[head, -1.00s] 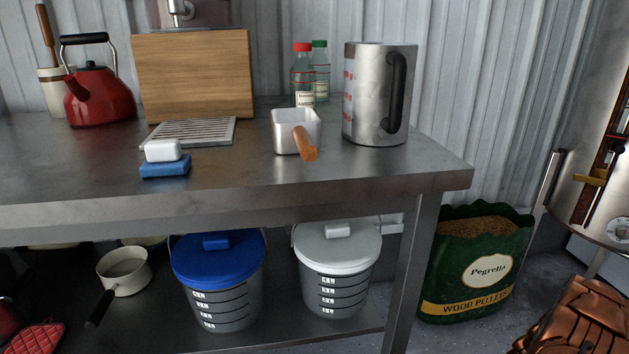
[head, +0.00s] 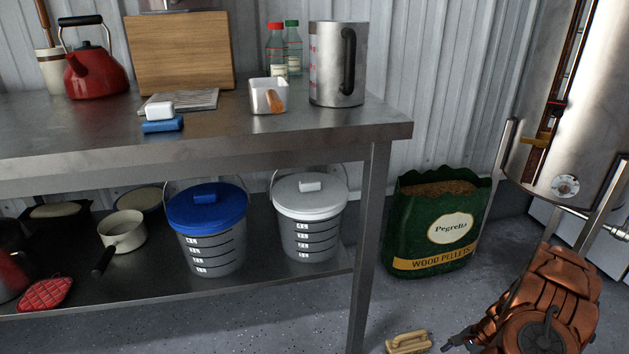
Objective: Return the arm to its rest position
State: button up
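My copper-coloured arm (head: 548,305) is at the lower right of the head view, folded low and in front of the steel vessel. Small dark parts at its left end, low in the picture, look like my gripper (head: 458,342). They are near the floor, just right of a tan object (head: 408,343) with a handle. A small gap separates them from it in the picture. The fingers are too small and too cut off by the bottom edge to tell whether they are open. I see nothing held.
A wood pellet bag (head: 435,225) and a steel vessel (head: 575,110) are right.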

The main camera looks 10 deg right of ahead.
jog(key=w+a+r+n+g+p, duration=0.1)
jog(key=a+r+n+p, duration=0.2)
jog(key=a+r+p, duration=0.8)
jog(key=a+r+n+g+p, duration=0.1)
jog(key=a+r+n, duration=0.25)
jog(key=r, duration=1.55)
jog(key=w+a+r+n+g+p, duration=0.15)
jog(key=a+r+p, duration=0.55)
jog(key=r, duration=0.8)
jog(key=s+a+r+n+h+p, duration=0.1)
jog(key=s+a+r+n+p, duration=0.1)
jog(key=s+a+r+p, duration=0.3)
jog(key=s+a+r+n+h, duration=0.1)
jog(key=s+a+r, duration=0.1)
jog(key=r, duration=0.5)
jog(key=s+a+r+n+p, duration=0.2)
jog(key=s+a+r+p, duration=0.15)
jog(key=r, duration=0.25)
jog(key=s+a+r+n+h+p, duration=0.2)
jog(key=s+a+r+n+p, duration=0.1)
jog(key=s+r+p, duration=0.7)
jog(key=shift+s+a+r+n+h, duration=0.35)
jog(key=shift+s+r+n, duration=0.35)
jog(key=shift+s+r, duration=1.45)
jog(key=shift+w+g, duration=0.1)
jog(key=shift+g, duration=0.15)
